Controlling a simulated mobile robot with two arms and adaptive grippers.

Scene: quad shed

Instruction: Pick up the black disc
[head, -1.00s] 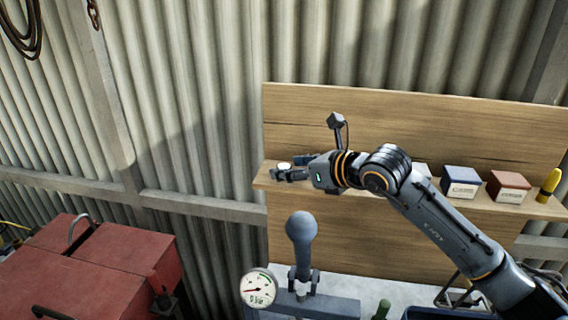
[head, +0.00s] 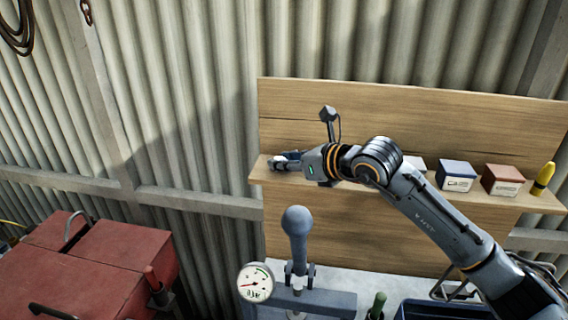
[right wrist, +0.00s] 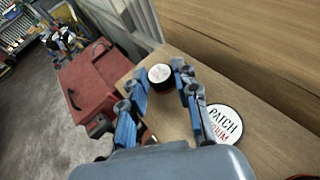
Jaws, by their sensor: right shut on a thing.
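A small black disc (right wrist: 160,82) with a pale top marked in red sits between the fingertips of my right gripper (right wrist: 160,73) in the right wrist view. My right gripper is shut on it, with a finger on either side, at the left end of the wooden shelf (right wrist: 172,118). In the head view my right gripper (head: 284,161) shows at that shelf end, with only a pale bit of the disc visible. I cannot tell whether the disc touches the shelf. My left gripper is not in view.
A round tin labelled PATCH (right wrist: 223,122) lies on the shelf beside my right fingers. A blue box (head: 457,177), a red box (head: 502,180) and a yellow item (head: 543,178) stand farther right. A lever (head: 298,235) and gauge (head: 256,283) stand below. A red chest (head: 95,265) is at left.

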